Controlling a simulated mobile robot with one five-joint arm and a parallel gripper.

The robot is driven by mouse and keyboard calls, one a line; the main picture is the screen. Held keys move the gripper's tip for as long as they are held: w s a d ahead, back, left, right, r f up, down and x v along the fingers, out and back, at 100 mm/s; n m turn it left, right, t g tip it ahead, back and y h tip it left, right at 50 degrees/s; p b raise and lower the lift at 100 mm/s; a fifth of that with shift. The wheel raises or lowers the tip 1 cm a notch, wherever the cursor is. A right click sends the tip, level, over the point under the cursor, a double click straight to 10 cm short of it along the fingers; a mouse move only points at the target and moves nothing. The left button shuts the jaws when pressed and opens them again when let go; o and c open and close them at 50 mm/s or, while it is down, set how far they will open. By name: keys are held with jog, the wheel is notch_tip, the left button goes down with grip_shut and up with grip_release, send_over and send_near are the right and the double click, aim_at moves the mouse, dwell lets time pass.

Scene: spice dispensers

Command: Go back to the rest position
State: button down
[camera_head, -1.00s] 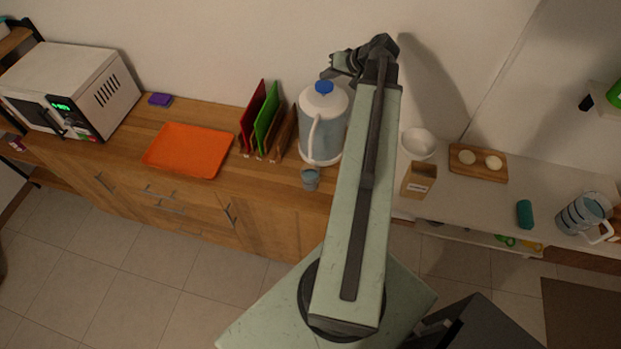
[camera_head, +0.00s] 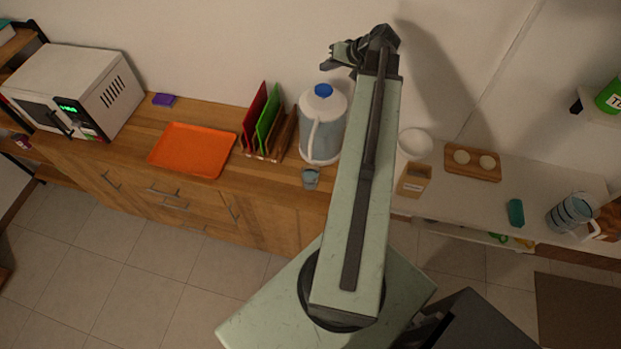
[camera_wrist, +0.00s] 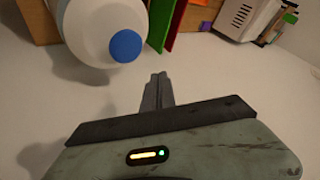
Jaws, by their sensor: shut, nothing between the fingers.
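My gripper (camera_head: 327,66) is at the end of my raised arm, above and close to the white and clear jug dispenser with a blue cap (camera_head: 323,124). In the wrist view my gripper (camera_wrist: 158,76) has its fingers together with nothing between them. The dispenser (camera_wrist: 88,28) and its blue cap show at the upper left of that view, apart from the fingers. A small grey-blue cup (camera_head: 310,178) stands on the wooden counter in front of the dispenser.
An orange tray (camera_head: 192,150), red and green boards (camera_head: 268,119) in a rack and a microwave (camera_head: 72,85) are on the wooden counter. To the right are a white bowl (camera_head: 415,143), a small box (camera_head: 413,180), and a board (camera_head: 473,163) with two round items.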

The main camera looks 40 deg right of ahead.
jog(key=w+a+f+n+g+y+b, duration=0.15)
jog(key=w+a+f+b, duration=0.3)
jog(key=a, duration=0.55)
jog(key=w+a+f+n+y+b, duration=0.1)
jog(key=w+a+f+n+b, duration=0.3)
jog(key=a, duration=0.6)
jog(key=w+a+f+n+g+y+b, duration=0.1)
jog(key=w+a+f+b, duration=0.4)
jog(key=a, duration=0.4)
jog(key=s+a+f+n+g+h+b, duration=0.1)
jog(key=s+a+f+n+g+b, duration=0.2)
jog(key=a+f, duration=0.6)
jog(key=s+a+f+g+h+b, duration=0.1)
jog(key=s+a+f+g+b, duration=0.3)
jog(key=a, duration=0.9)
jog(key=s+d+m+h, duration=0.1)
jog(key=d, duration=0.1)
jog(key=s+d+f+m+h, duration=0.1)
jog(key=s+d, duration=0.1)
jog(key=shift+f+h, duration=0.15)
jog(key=shift+h, duration=0.2)
